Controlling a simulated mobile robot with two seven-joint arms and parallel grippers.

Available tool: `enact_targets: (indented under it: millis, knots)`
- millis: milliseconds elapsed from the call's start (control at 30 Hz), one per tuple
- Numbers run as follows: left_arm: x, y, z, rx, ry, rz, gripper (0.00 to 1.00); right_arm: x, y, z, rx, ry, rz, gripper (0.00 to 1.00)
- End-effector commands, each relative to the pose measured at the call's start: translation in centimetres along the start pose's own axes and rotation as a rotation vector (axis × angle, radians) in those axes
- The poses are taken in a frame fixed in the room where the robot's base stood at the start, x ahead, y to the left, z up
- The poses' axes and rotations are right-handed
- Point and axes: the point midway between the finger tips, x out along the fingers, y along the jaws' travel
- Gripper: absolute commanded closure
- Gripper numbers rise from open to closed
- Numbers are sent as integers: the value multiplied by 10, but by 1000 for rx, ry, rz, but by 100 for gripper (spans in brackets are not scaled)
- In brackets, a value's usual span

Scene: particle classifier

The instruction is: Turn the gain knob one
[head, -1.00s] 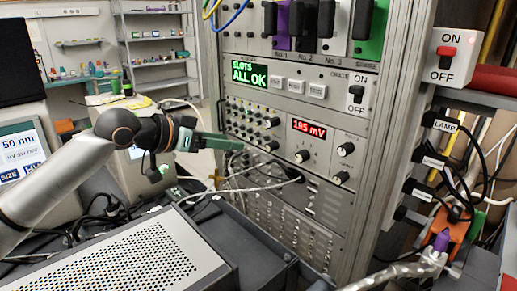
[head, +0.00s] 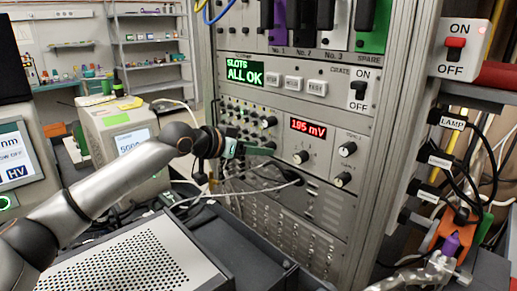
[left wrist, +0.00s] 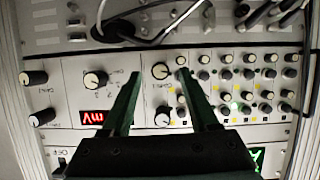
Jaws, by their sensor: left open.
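My left gripper (head: 268,149) is in front of the rack panel, left of the red display (head: 315,128). In the left wrist view its fingers (left wrist: 158,73) are open, one to each side of a dark knob with a pale face (left wrist: 160,71). I cannot tell whether they touch it. A similar knob (left wrist: 162,118) sits below it in that view. The display panel also has a middle knob (head: 301,157) and two right-hand knobs, an upper (head: 347,149) and a lower (head: 342,180). Their small labels are hard to read, so I cannot be sure which is gain one.
Several small knobs (left wrist: 247,90) crowd the panel beside the fingers. Loose cables (head: 262,185) hang just below the gripper. A perforated metal box (head: 140,265) lies below my arm. A green screen (head: 244,73) reads ALL OK.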

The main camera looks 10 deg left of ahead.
Motion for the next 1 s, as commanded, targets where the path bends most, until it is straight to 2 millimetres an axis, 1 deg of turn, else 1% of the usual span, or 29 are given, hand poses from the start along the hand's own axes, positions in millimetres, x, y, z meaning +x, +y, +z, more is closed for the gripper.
enact_targets:
  millis: [133,433,900,967,1000]
  knots:
    - [8,0,0,0,0,0,39,0,0,0,0,0,0,39]
    - [10,0,0,0,0,0,40,1,1,-1,-1,2,1,39]
    - [10,0,0,0,0,0,93,1,1,-2,-2,4,2,39]
    - [10,0,0,0,0,0,100,1,1,-2,-2,4,2,39]
    - [10,0,0,0,0,0,100,1,1,-2,-2,4,2,39]
